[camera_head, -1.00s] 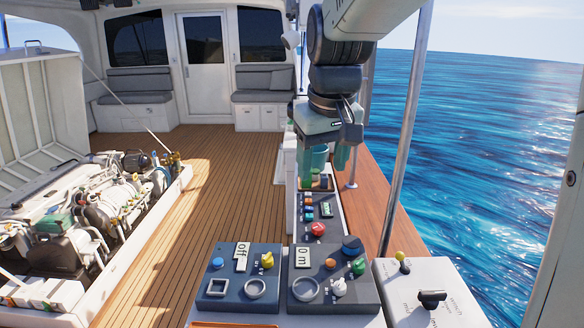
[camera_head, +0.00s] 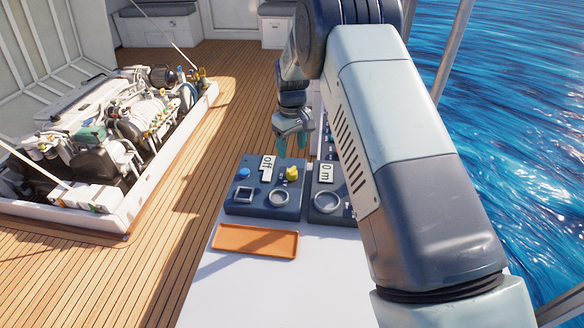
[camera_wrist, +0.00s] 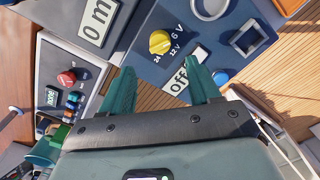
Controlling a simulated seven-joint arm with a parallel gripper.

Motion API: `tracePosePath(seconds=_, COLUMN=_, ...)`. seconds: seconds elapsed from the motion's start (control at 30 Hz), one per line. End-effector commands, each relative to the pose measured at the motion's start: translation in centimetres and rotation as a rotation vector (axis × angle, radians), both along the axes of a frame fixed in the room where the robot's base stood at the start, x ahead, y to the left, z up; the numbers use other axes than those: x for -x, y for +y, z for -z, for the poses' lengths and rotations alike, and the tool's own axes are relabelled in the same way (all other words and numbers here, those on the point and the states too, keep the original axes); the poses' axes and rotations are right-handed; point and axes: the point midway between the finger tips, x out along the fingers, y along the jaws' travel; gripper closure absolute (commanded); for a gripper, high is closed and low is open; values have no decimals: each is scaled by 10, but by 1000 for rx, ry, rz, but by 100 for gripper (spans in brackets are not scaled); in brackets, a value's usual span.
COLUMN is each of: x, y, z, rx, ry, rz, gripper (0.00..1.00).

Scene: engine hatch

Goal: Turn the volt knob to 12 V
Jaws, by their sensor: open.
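The yellow volt knob (camera_head: 292,173) is on the right part of a blue box (camera_head: 262,209), whose display (camera_head: 267,167) reads "off". In the wrist view the volt knob (camera_wrist: 160,41) shows with the marks 24, 12 V and 6 V around it. I cannot make out its pointer clearly. My gripper (camera_head: 292,145) is above and behind the knob, fingers pointing down. In the wrist view my gripper (camera_wrist: 160,72) has its two green fingers spread apart with nothing between them, the knob lying just beyond the tips, not touched.
The same box has a blue button (camera_head: 244,173), a square frame (camera_head: 243,194) and a ring (camera_head: 279,198). A second box (camera_head: 325,205) with a "0 m" display stands close on the right, partly hidden by my arm. An orange tray (camera_head: 255,241) lies in front.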

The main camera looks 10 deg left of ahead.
Motion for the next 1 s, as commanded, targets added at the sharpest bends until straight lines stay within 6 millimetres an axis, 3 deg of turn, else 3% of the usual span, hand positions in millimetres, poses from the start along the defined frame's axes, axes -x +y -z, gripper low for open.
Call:
tracePosePath(seconds=0.2, x=1, y=0, z=44, rx=1, ry=4, rz=1, gripper=38)
tracePosePath(seconds=0.4, x=1, y=0, z=75, rx=1, ry=2, rz=2, gripper=38)
tracePosePath(seconds=0.6, x=1, y=0, z=88, rx=1, ry=1, rz=2, gripper=38)
tracePosePath(seconds=0.87, x=0, y=0, z=88, rx=0, ry=0, rz=2, gripper=38)
tracePosePath(seconds=1.0, x=0, y=0, z=88, rx=0, ry=0, rz=2, gripper=58)
